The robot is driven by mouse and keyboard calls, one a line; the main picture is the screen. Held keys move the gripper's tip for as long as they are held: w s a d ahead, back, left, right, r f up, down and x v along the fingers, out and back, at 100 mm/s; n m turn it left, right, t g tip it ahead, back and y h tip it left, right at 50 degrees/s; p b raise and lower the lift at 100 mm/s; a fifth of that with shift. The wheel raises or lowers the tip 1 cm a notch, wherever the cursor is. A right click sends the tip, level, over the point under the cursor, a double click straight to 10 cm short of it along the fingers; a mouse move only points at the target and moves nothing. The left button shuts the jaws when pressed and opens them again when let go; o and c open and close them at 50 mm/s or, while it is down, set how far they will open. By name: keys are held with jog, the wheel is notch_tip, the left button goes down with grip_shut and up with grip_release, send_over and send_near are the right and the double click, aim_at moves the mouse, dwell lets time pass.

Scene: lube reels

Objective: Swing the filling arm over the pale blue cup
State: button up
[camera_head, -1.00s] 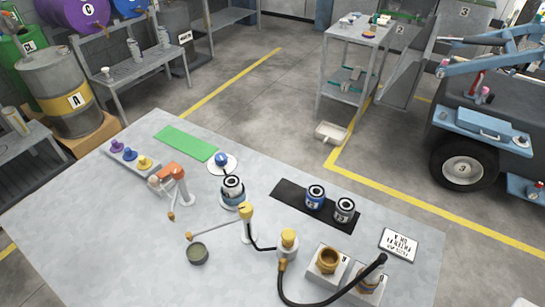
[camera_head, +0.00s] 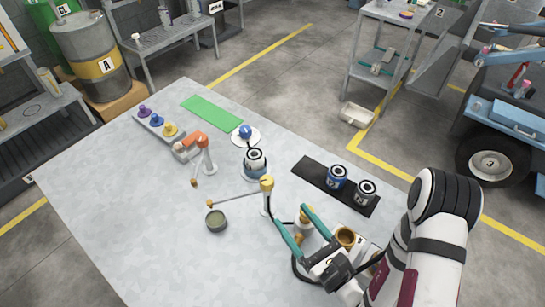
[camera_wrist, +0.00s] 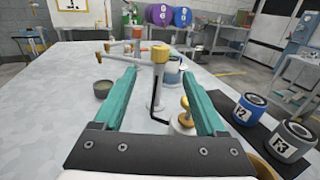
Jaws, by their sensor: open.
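The filling arm (camera_head: 238,193) is a thin grey rod with a yellow tip, reaching left from a post with a yellow cap (camera_head: 267,184). Its tip is near a dark grey-green cup (camera_head: 216,220). A pale blue cup-like holder (camera_head: 254,172) stands behind the post, with a white-labelled can in or on it; I cannot tell which. The arm also shows in the wrist view (camera_wrist: 122,48). My gripper (camera_head: 291,214) is open, its teal fingers pointing toward the post. In the wrist view the post appears between the fingers (camera_wrist: 158,74), apparently just beyond their tips.
A second arm on an orange post (camera_head: 203,143) stands left. Two cans (camera_head: 337,177) sit on a black mat (camera_head: 311,174) at right. A yellow-topped pump (camera_wrist: 184,115) and a gold cup (camera_head: 345,237) are close to my gripper. The table's left front is clear.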

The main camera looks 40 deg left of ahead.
aim_at(263, 177)
jog(key=x, duration=1.5)
jog(key=shift+w+a, duration=0.1)
jog(key=shift+a, duration=0.15)
grip_shut()
dwell(0.5)
